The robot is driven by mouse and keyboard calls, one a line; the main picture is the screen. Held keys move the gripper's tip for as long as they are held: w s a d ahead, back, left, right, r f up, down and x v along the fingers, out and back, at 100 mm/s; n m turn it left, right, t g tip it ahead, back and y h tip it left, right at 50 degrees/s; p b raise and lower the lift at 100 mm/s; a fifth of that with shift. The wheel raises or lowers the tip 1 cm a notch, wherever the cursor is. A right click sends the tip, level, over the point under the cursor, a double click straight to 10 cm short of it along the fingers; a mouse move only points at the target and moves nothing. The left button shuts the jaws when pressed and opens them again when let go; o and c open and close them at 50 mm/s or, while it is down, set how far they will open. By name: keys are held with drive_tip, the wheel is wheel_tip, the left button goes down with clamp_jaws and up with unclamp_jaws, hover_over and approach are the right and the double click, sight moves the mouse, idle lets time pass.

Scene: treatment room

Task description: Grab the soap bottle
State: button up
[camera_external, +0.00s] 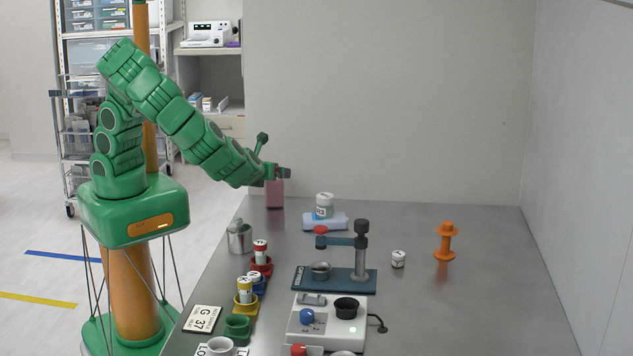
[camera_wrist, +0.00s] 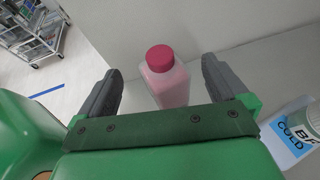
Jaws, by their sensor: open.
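The soap bottle (camera_wrist: 168,84) is pink with a dark pink-red cap. In the wrist view it stands upright between my two open fingers and a little beyond the green palm, with a gap on each side; its lower part is hidden by the palm. In the external view the soap bottle (camera_external: 275,194) stands at the far left corner of the grey table, its top hidden by my gripper. My gripper (camera_external: 281,173) is at the bottle's top there. In the wrist view my gripper (camera_wrist: 161,85) is open and empty.
A white jar (camera_external: 324,202) on a pale blue pack (camera_external: 325,221) is right of the bottle. A metal canister (camera_external: 239,238) stands nearer on the left. A wall rises behind the table. The table (camera_external: 420,300) is partly clear on the right, around an orange spool-shaped object (camera_external: 445,241).

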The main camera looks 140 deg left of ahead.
drive_tip(key=shift+x, duration=2)
drive_tip(key=shift+r, duration=0.1)
clamp_jaws()
